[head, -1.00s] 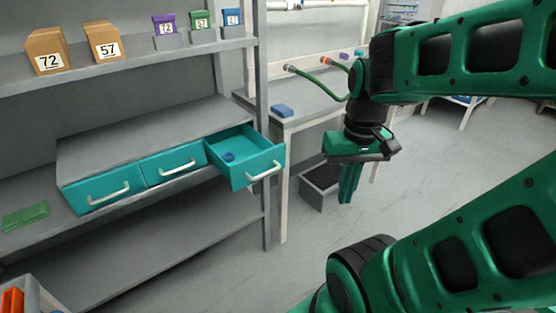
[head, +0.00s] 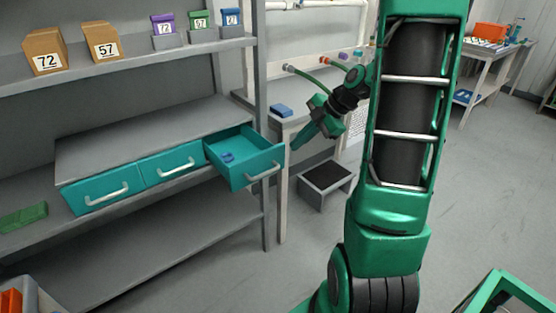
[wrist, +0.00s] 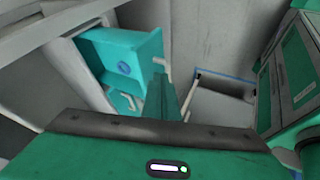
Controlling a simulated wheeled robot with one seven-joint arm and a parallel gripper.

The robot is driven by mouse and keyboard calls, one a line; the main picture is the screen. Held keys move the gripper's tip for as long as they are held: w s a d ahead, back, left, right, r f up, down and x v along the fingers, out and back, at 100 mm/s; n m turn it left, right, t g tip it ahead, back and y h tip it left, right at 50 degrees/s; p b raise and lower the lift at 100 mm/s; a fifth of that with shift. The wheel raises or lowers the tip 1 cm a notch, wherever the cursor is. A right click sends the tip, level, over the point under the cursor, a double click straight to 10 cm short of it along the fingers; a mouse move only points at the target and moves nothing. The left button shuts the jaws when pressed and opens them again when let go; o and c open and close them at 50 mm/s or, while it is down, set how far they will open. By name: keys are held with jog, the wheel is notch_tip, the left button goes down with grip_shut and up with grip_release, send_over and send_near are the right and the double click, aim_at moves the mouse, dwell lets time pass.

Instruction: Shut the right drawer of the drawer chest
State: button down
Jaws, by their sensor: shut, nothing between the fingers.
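The grey drawer chest (head: 135,140) stands on a shelf at the left, with teal drawer fronts and white handles. Its right drawer (head: 260,166) is pulled out, and a small blue item (head: 228,157) lies inside. The left drawer (head: 103,190) and middle drawer (head: 172,165) are shut. My gripper (head: 297,146) is shut and empty, just right of the open drawer's front and pointing down-left towards it.
A shelf above holds two cardboard boxes (head: 102,42) and several small coloured boxes (head: 198,20). A table with a blue item (head: 282,111) stands behind my gripper. Open floor lies in front.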

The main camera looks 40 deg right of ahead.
jog(key=x, duration=1)
jog(key=shift+w, duration=0.2)
